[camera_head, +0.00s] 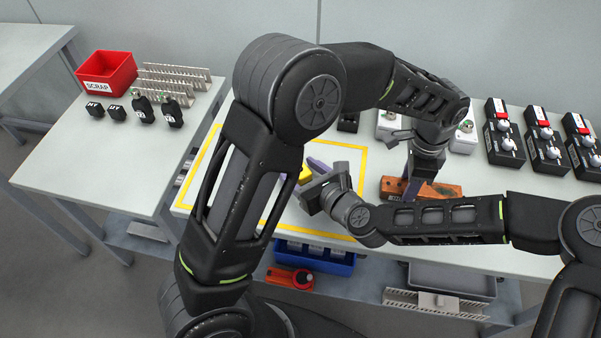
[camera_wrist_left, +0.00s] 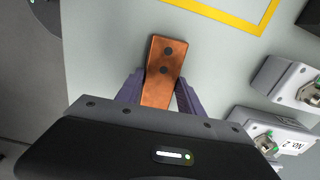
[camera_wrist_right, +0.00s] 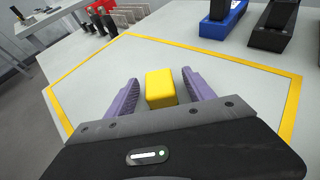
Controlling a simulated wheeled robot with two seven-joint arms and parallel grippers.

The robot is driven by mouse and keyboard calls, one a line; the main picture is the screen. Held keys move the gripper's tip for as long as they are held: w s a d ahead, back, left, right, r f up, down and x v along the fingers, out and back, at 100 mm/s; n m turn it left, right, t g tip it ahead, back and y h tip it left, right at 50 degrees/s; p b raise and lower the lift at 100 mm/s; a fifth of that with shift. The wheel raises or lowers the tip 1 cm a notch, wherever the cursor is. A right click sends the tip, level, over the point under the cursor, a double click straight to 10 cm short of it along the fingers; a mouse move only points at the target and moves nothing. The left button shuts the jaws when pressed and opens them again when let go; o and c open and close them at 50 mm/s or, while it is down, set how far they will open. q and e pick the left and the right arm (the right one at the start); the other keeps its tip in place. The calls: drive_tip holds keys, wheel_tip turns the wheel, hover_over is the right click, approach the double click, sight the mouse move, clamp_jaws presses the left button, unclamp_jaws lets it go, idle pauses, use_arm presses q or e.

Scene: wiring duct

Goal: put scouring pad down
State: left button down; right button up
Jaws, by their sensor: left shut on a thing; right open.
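A yellow block (camera_wrist_right: 161,88), which looks like the scouring pad, lies on the table inside the yellow taped outline. My right gripper (camera_wrist_right: 162,95) is open, with its purple fingers on either side of the block and a gap showing at each side. In the head view the block (camera_head: 304,175) is partly hidden by that gripper (camera_head: 318,178). My left gripper (camera_wrist_left: 160,95) is shut on an orange-brown block with dark holes (camera_wrist_left: 163,62). In the head view this block (camera_head: 442,190) is at the table's front, below the left gripper (camera_head: 412,190); I cannot tell whether it touches the table.
Yellow tape (camera_head: 275,212) outlines the work area, partly hidden by my left arm. White connector boxes (camera_wrist_left: 285,80) and black boxes with red switches (camera_head: 502,135) stand right. The red scrap bin (camera_head: 107,78) is on the left table. A blue bin (camera_head: 318,262) is below the front edge.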

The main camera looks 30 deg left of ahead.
clamp_jaws()
idle(0.6)
wheel_tip(320, 180, up, 10)
idle(0.6)
idle(0.5)
